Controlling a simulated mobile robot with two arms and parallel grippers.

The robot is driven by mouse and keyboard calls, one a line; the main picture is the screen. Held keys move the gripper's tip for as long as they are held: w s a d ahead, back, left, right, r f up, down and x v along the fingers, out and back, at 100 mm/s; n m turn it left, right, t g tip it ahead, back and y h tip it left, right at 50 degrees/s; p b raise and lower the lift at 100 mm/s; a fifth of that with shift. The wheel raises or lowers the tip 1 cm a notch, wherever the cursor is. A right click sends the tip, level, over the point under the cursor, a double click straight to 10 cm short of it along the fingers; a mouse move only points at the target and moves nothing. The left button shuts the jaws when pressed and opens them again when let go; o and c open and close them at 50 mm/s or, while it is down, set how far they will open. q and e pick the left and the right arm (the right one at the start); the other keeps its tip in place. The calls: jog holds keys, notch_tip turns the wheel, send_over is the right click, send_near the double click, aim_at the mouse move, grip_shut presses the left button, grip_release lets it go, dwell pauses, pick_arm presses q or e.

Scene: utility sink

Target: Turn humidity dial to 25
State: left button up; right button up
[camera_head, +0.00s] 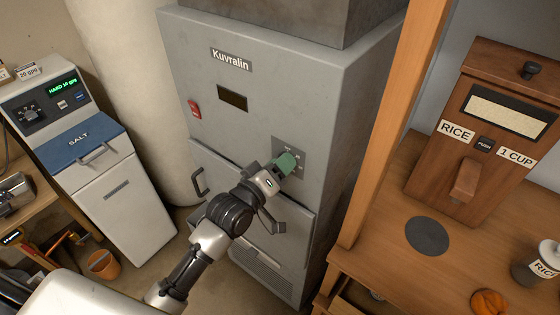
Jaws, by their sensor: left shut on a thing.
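The tall grey Kuvralin cabinet (300,90) stands in the middle of the head view. A small darker dial plate (299,150) with faint markings sits on the right of its front, too small to read. My left gripper (285,163) reaches up to this plate from below left, with its green fingertips shut on the dial there. The fingers hide the dial, so its pointer and setting cannot be seen. My right gripper is not in view.
The cabinet front also has a red switch (194,109), a dark display (232,97) and a door handle (198,182). A salt machine (112,190) stands left. A wooden rice dispenser (480,190) sits on a wooden counter (385,240) at right.

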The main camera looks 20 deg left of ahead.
pick_arm(q)
jog(key=shift+m, duration=0.8)
jog(key=o, duration=0.9)
jog(key=b+v, duration=0.2)
jog(key=v, duration=0.8)
jog(key=shift+s+a+b, duration=0.15)
jog(key=shift+s+b, duration=0.2)
jog(key=shift+b, duration=0.05)
